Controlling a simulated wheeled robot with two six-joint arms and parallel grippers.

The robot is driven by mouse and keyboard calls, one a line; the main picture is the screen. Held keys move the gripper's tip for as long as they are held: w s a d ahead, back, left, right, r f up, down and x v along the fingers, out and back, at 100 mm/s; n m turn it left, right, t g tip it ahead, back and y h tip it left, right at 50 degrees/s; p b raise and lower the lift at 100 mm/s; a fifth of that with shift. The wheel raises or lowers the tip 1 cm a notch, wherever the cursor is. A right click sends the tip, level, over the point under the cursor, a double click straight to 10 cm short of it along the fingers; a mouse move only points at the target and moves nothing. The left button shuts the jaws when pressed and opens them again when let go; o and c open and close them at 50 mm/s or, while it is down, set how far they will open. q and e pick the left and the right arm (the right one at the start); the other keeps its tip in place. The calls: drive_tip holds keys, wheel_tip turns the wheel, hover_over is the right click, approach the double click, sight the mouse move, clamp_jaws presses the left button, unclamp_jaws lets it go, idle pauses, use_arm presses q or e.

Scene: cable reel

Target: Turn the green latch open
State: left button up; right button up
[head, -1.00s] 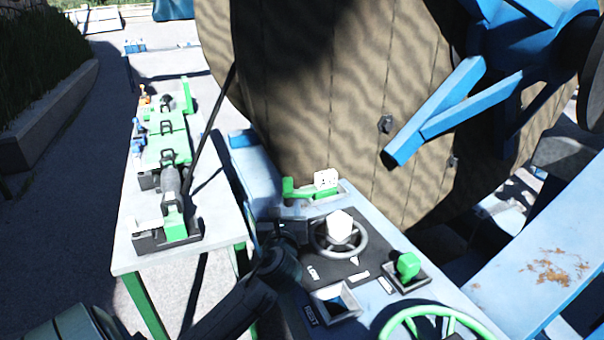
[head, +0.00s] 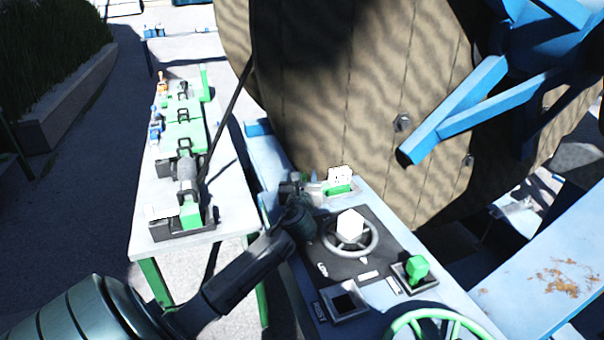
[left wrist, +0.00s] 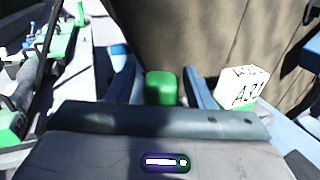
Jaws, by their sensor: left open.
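The green latch (head: 340,189) sits on the near side of the blue frame, beside a white block (head: 340,174). In the head view its left end is hidden behind my left gripper (head: 302,187). In the left wrist view the latch's green end (left wrist: 161,88) shows between the two fingers of my left gripper (left wrist: 163,82). The gripper is open, with a finger on each side of the green end and small gaps visible. The white block (left wrist: 243,87) with black lettering stands right of the right finger. My right gripper is not in view.
A large wooden reel (head: 340,100) stands just behind the latch. A grey handwheel with a white hub (head: 350,226) and a green knob (head: 417,268) are on the panel in front. A white table (head: 150,215) with green fixtures and a black cable stands left.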

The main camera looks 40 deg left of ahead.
use_arm(q)
drive_tip(key=shift+w+a, duration=0.1)
drive_tip(key=shift+c, duration=0.5)
